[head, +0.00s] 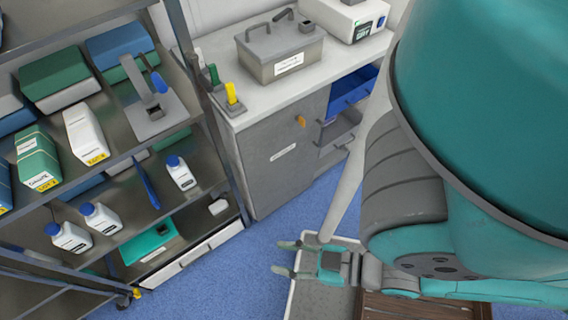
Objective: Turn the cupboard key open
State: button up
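The grey cupboard (272,175) stands under the white counter, and its door front is shut. A small orange-yellow key (301,121) sits near the upper right of the door. Its exact turn angle is too small to tell. My gripper (278,257) is low in the picture, below and apart from the cupboard. Its two fingers point left and are spread, with nothing between them.
A metal shelf rack (215,135) with boxes and bottles fills the left. A grey lidded box (275,62) stands on the counter (220,60). A blue drawer (350,92) is right of the cupboard. Blue floor (240,250) is clear before it.

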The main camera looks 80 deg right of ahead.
aim_at(301, 120)
jog(key=k+j+z, duration=0.1)
jog(key=z, duration=0.3)
jog(key=k+z, duration=0.3)
jog(key=z, duration=0.15)
